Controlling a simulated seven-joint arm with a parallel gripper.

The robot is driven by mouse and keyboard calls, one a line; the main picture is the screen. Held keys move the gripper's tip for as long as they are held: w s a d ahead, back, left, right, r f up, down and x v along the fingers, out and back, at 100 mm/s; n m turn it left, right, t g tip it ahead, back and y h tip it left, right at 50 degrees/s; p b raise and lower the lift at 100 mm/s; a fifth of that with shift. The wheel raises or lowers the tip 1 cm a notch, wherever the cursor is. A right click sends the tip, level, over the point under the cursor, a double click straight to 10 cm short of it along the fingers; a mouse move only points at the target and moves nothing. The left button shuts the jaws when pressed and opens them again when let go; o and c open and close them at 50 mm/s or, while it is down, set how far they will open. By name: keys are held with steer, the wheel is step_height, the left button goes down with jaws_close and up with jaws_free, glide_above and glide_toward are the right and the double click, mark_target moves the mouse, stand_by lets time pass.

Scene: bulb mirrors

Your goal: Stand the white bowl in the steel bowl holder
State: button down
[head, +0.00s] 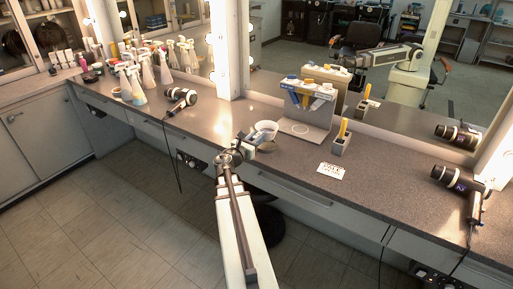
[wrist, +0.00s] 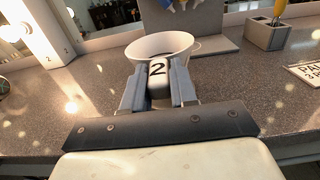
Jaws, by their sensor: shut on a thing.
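The white bowl (head: 266,128) is upright beyond my gripper (head: 256,143) in the head view. My gripper (wrist: 158,88) is shut on that part, one finger on each side. A grey metal stand (head: 305,132) with a pale ring on its flat base is just right of the bowl; I cannot tell surely that it is the steel bowl holder. The bowl's underside is hidden, so its height above the counter is unclear.
Colourful tools hang on the stand's upper part (head: 310,88). A grey box with a yellow-handled item (head: 342,140) and a white sign (head: 331,171) lie to the right. Hair dryers (head: 180,98) (head: 459,181) rest at both sides. Mirrors line the counter's back.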

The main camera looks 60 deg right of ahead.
steer(key=shift+f, duration=2.2)
steer(key=shift+f, duration=0.15)
steer(key=c, duration=0.9)
jaws_free()
steer(key=shift+a+r, duration=0.2)
steer(key=shift+a, duration=0.05)
steer(key=a, duration=1.1)
steer(key=shift+a, duration=0.25)
